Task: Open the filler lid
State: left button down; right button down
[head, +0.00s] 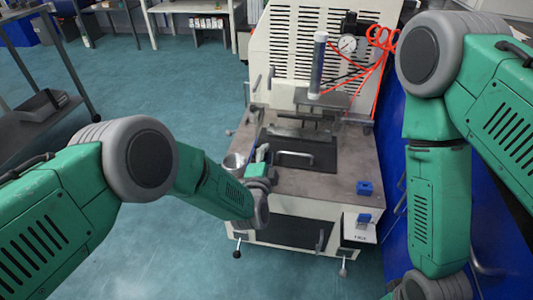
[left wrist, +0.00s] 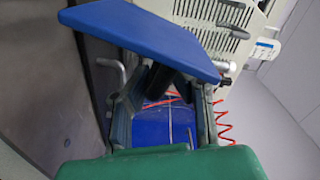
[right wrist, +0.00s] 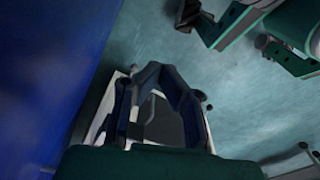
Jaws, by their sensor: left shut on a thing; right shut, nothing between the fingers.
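My left gripper (head: 262,155) is low over the left part of the machine's worktop, beside a metal cup (head: 235,162). In the left wrist view, its fingers (left wrist: 165,85) are shut on a flat blue plate (left wrist: 150,38), which is tilted and spans the fingertips. I cannot tell from its look whether this plate is the filler lid, and I cannot pick it out in the head view. My right gripper (right wrist: 163,85) is shut and empty in the right wrist view, in front of the machine; its fingers are out of the head view.
The machine's worktop (head: 335,185) carries a handled black panel (head: 310,150) and a small blue block (head: 366,188). Red hoses (head: 383,40) and a gauge (head: 348,43) are behind. A blue panel (head: 390,130) stands right. The floor on the left is open.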

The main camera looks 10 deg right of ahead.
pick_arm(q)
jog(key=shift+s+f, duration=0.3)
jog(key=shift+f, duration=0.3)
jog(key=c, duration=1.6)
grip_release()
jog(key=shift+a, duration=0.1)
jog(key=shift+a+r, duration=0.1)
jog(key=shift+r, duration=0.05)
jog(key=shift+w+r, duration=0.1)
jog(key=shift+w, duration=0.05)
jog(key=shift+s, duration=0.35)
jog(key=v, duration=1.1)
jog(key=shift+s, duration=0.25)
